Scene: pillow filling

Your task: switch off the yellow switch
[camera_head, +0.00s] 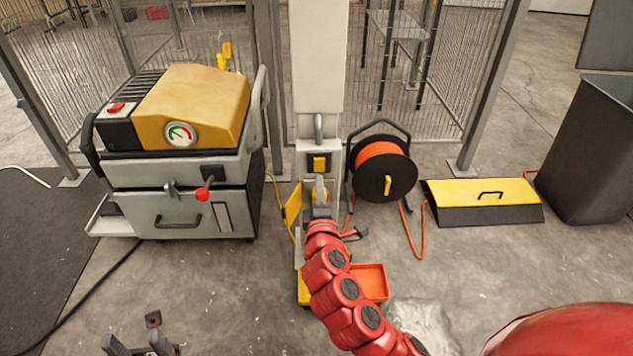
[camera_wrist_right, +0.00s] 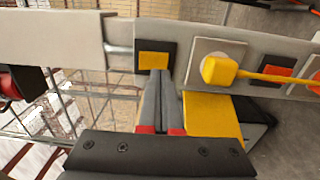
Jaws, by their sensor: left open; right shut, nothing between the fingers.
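The yellow switch (camera_head: 319,163) sits in a black frame on the pale post, above a yellow plug (camera_head: 320,195) in its socket. In the right wrist view the switch (camera_wrist_right: 154,60) is at the upper middle, with the plug (camera_wrist_right: 219,70) to its right. My right gripper (camera_wrist_right: 158,74) is shut and empty, its fingertips at the lower edge of the switch in that picture. I cannot tell whether they touch it. My left gripper (camera_head: 138,345) is open and empty at the bottom left.
A yellow-topped machine (camera_head: 196,105) stands left of the post. An orange cable reel (camera_head: 384,173) and a yellow-lidded box (camera_head: 483,192) stand to the right. An orange tray (camera_head: 371,282) lies at the post's foot. In the wrist view, an orange switch (camera_wrist_right: 278,67) sits beyond the plug.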

